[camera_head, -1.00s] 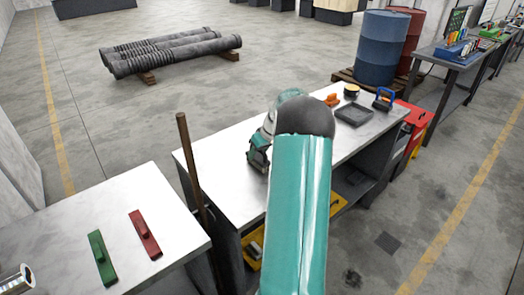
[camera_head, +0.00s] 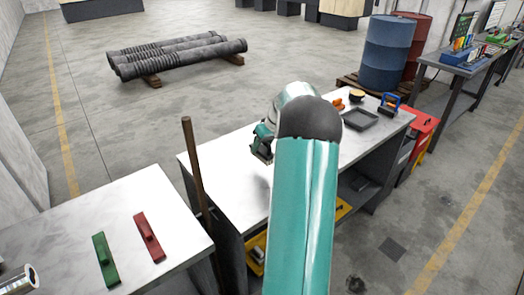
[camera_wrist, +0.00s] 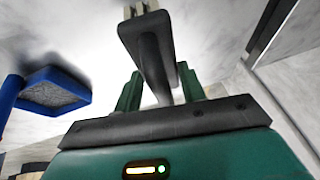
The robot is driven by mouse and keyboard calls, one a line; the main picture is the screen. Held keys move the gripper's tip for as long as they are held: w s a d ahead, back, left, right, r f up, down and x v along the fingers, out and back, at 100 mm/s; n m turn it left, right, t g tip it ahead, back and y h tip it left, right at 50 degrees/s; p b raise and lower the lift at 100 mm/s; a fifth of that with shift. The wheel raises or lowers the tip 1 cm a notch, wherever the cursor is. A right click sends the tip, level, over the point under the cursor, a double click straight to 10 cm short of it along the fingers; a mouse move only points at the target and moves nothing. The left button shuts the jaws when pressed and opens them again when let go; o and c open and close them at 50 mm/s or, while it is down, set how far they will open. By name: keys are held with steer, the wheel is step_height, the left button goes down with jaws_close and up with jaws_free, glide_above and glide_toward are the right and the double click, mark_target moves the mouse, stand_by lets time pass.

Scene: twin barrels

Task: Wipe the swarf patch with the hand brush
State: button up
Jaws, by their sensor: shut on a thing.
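My gripper (camera_wrist: 160,88) is shut on the dark handle of the hand brush (camera_wrist: 150,45) in the wrist view. The handle stands between the green fingers, and pale bristles (camera_wrist: 138,8) show at its far end. In the head view, the green body of my gripper (camera_head: 262,144) is over the left part of the middle bench. My arm hides part of it, and the brush is not clear there. I cannot make out the swarf patch in either view. The wrist view does not show whether the bristles touch the bench.
The middle bench (camera_head: 225,180) bears a dark tray (camera_head: 360,119) and a blue-handled tool (camera_head: 388,103). A blue thing with a grey face (camera_wrist: 55,90) is left in the wrist view. A brown post (camera_head: 195,175) stands between the benches. Green (camera_head: 105,262) and red (camera_head: 149,240) blocks lie on the left bench.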

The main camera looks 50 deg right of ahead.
steer(key=shift+r, duration=0.25)
steer(key=shift+r, duration=0.1)
steer(key=shift+r, duration=1.4)
steer(key=shift+s, duration=0.15)
